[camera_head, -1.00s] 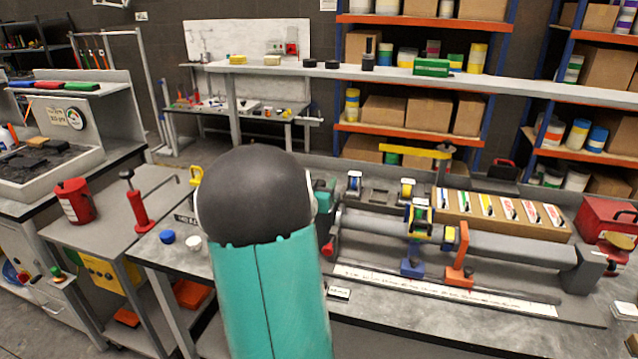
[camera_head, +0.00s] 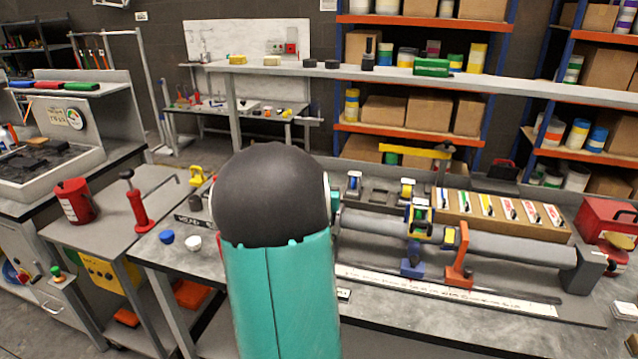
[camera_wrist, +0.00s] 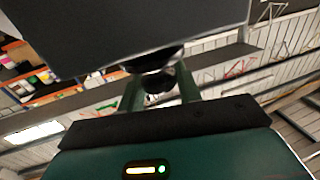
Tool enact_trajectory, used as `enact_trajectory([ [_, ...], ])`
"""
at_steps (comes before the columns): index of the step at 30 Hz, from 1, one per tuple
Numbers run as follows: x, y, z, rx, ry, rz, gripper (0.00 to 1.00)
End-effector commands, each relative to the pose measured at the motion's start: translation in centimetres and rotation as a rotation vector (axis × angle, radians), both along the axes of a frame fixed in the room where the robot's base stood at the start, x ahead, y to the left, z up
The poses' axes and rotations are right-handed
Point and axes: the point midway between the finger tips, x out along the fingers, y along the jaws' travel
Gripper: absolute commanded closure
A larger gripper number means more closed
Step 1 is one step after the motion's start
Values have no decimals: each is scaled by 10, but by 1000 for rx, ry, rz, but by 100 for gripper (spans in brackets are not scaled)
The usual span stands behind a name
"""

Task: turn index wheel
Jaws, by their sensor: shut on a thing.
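In the wrist view my gripper (camera_wrist: 160,82) has its two green fingers on either side of a dark round knob-like part (camera_wrist: 153,62) and is shut on it. A large flat dark grey body (camera_wrist: 130,30) fills the top of that view, right behind the knob. I cannot tell whether this is the index wheel. In the head view my own black and teal arm covers the left end of the grey tube fixture (camera_head: 500,247), so my gripper and any wheel there are hidden.
An orange clamp (camera_head: 460,262) and a blue clamp (camera_head: 411,258) stand by the tube, above a long white scale strip (camera_head: 450,291). A wooden rack (camera_head: 465,226) lies behind. Left are a blue cap (camera_head: 166,237), a white cap (camera_head: 193,243) and a red hand tool (camera_head: 138,205).

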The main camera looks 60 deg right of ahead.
Motion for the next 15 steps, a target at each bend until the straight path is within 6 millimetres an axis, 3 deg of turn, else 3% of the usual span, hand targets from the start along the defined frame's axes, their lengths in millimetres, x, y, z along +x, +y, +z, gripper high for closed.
enact_trajectory([
  [15,-4,-2,-1,3,2,402,89],
])
